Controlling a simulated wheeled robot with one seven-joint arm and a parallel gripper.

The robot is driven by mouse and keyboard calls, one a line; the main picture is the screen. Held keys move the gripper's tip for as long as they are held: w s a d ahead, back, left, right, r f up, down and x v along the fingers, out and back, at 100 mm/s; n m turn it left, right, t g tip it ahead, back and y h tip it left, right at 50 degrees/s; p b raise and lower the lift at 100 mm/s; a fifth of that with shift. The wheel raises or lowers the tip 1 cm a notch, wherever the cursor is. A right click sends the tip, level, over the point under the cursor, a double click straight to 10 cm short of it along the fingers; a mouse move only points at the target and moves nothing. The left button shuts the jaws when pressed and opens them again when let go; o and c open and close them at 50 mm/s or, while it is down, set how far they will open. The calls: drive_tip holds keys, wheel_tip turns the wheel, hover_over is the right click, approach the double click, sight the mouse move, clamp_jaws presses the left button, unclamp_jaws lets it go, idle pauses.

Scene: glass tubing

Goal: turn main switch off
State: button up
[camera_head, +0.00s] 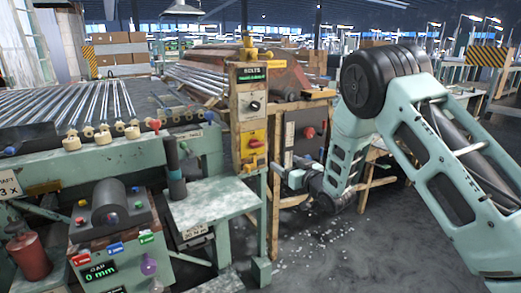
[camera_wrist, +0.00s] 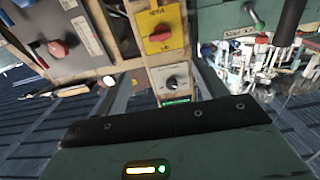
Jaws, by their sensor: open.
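A red-handled rotary switch (camera_head: 254,143) sits on a yellow plate on the narrow upright panel. It also shows in the wrist view, where the red handle (camera_wrist: 160,35) lies roughly crosswise. A second red knob (camera_head: 309,132) is on a dark grey box to its right; it shows at upper left in the wrist view (camera_wrist: 57,48). The labels are too small to tell which is the main switch. My gripper (camera_head: 288,178) is low, in front of and right of the panel. In the wrist view my gripper (camera_wrist: 163,76) is open and empty, its fingers spread either side of the panel.
A black knob (camera_head: 253,105) and a volts display (camera_head: 252,74) are above the yellow plate. A teal bench (camera_head: 212,207) stands left of the panel, with a machine bearing coloured buttons (camera_head: 110,217) further left.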

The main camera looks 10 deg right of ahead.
sight(259, 146)
drive_tip(key=x, duration=1.6)
drive_tip(key=shift+w+a, duration=0.1)
drive_tip(key=shift+w, duration=0.1)
drive_tip(key=c, duration=1)
